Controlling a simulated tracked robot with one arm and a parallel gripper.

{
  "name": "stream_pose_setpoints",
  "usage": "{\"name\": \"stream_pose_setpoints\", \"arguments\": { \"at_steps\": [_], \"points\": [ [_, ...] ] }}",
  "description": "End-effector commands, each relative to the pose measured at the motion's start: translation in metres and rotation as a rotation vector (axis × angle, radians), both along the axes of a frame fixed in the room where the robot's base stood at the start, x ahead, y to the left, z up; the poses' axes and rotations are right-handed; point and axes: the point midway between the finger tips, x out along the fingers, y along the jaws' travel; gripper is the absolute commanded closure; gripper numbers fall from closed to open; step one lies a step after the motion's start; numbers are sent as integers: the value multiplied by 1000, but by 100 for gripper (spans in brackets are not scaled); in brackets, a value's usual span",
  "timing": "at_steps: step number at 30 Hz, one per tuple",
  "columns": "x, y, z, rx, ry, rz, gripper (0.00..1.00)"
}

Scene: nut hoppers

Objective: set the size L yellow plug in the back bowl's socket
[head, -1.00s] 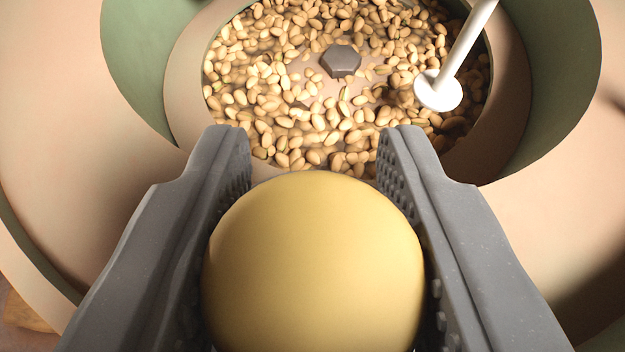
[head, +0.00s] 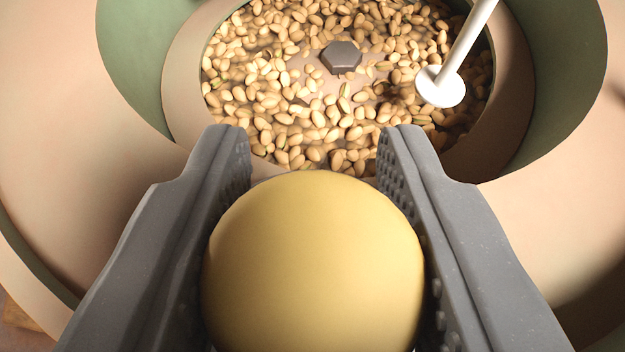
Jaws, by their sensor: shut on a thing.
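A round yellow plug (head: 313,265) sits between the two grey fingers of my gripper (head: 313,160), at the bottom middle of the head view. My gripper is shut on it, with a finger against each side. No size mark shows on the plug, and its underside is hidden. Beyond the fingertips is a bowl with a pale tan rim (head: 185,75), full of nuts (head: 290,120). A dark hexagonal piece (head: 341,57) shows in the middle of the nuts. I cannot tell whether it belongs to the socket, and I cannot make out a socket opening.
A white rod with a round disc end (head: 440,86) reaches into the bowl at the upper right. A green curved channel (head: 140,75) and a broad tan outer ring (head: 50,130) surround the bowl. The near side is hidden by my gripper.

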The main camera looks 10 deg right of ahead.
Motion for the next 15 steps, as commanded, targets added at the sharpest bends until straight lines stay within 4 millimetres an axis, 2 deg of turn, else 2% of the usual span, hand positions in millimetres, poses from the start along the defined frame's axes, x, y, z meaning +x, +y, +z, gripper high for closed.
{"name": "stream_pose_setpoints", "arguments": {
  "at_steps": [15],
  "points": [
    [0, 0, 12, 0, -1, 0, 95]
  ]
}}
